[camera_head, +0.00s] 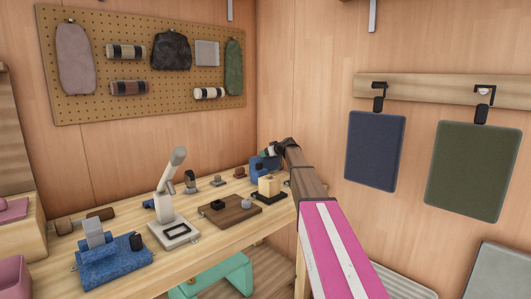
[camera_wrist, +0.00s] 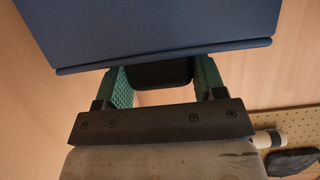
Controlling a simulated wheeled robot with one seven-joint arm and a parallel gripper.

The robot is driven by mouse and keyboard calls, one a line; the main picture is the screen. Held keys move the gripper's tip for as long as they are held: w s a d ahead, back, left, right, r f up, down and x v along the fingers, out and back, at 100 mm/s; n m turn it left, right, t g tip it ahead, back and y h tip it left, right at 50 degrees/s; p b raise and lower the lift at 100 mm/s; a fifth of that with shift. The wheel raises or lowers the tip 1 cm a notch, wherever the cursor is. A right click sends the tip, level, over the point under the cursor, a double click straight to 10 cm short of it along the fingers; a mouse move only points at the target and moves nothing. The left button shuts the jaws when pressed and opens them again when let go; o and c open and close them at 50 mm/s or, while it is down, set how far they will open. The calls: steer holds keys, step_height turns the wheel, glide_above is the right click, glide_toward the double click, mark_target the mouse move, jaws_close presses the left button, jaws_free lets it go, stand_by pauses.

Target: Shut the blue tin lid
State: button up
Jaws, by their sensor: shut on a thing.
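The blue tin (camera_head: 257,169) stands at the far right end of the workbench, partly hidden by my gripper. Its lid (camera_wrist: 165,30) shows as a broad dark blue panel across the top of the wrist view. A black tab (camera_wrist: 160,74) at the lid's edge sits between the two green fingers of my gripper (camera_wrist: 160,80). The gripper is shut on this tab. In the head view my gripper (camera_head: 268,153) is small and right at the tin. The lid's hinge and exact angle cannot be told.
On the workbench (camera_head: 205,255), a wooden block on a dark base (camera_head: 269,186) stands just in front of the tin. A brown board (camera_head: 230,212), a white lever device (camera_head: 172,205) and a blue fixture (camera_head: 113,262) are nearer. A pegboard (camera_head: 140,60) hangs behind.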

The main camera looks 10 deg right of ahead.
steer(key=shift+s+d+f, duration=0.15)
steer(key=shift+s+f, duration=0.15)
steer(key=shift+f, duration=0.05)
steer(key=o, duration=1.3)
steer(key=shift+w, duration=0.1)
steer(key=shift+r, duration=0.35)
steer(key=r, duration=0.4)
steer(key=shift+s+a, duration=0.25)
steer(key=shift+s, duration=0.05)
steer(key=s+a+r, duration=0.1)
steer(key=a+r, duration=0.1)
steer(key=a, duration=0.1)
steer(key=s+a+r, duration=0.2)
steer(key=a, duration=0.1)
steer(key=s+a+r, duration=0.2)
steer(key=a, duration=0.1)
steer(key=shift+s+a+r, duration=0.2)
steer(key=shift+a+r, duration=0.05)
steer(key=shift+r, duration=0.1)
steer(key=shift+s, duration=0.1)
